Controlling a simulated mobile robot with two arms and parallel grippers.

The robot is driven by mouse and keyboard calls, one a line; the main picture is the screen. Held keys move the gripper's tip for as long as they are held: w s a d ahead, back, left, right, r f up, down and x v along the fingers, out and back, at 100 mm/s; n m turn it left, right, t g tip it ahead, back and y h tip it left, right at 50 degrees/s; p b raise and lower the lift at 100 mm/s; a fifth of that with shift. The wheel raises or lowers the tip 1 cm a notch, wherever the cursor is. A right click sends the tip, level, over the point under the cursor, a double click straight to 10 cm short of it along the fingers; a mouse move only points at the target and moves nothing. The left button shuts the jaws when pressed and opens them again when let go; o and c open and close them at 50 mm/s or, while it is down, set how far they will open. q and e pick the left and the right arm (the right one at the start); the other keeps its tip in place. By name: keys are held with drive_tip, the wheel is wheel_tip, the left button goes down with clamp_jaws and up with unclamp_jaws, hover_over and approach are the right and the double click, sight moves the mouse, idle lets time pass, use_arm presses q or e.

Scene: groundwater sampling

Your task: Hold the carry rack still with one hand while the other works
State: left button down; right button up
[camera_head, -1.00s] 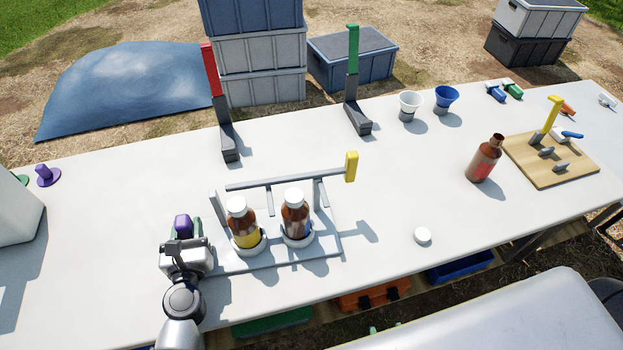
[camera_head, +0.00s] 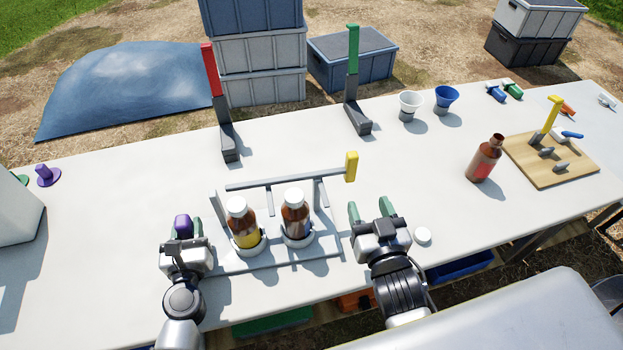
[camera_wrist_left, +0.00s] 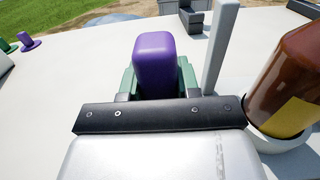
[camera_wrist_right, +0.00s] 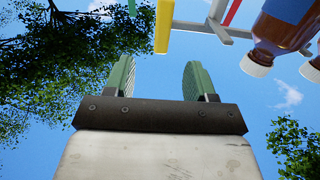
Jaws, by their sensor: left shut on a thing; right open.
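The grey carry rack (camera_head: 322,254) stands on the table with two brown, white-capped bottles in its rings: one with a yellow label (camera_head: 243,228), one beside it (camera_head: 296,220). A grey bar with a yellow end (camera_head: 351,166) runs along its far side. My left gripper (camera_head: 183,230) is shut on the purple grip (camera_wrist_left: 155,62) at the rack's left end. My right gripper (camera_head: 370,208) is open and empty, just right of the rack; its spread fingers also show in the right wrist view (camera_wrist_right: 158,80). An uncapped brown bottle (camera_head: 482,163) stands further right.
Red-handled (camera_head: 212,70) and green-handled (camera_head: 352,50) stands are at the back, beside white (camera_head: 409,105) and blue (camera_head: 446,98) cups. A wooden board (camera_head: 570,175) lies far right. The table's middle is clear.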

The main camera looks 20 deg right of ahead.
sight(354, 168)
drive_tip(key=shift+w+d+r, duration=0.15)
drive_tip(key=shift+w+r, duration=0.05)
drive_tip(key=shift+w, duration=2.4)
drive_tip(key=shift+w+d+r, duration=0.1)
drive_tip(key=shift+w+r, duration=0.05)
drive_tip(key=shift+w, duration=2.45)
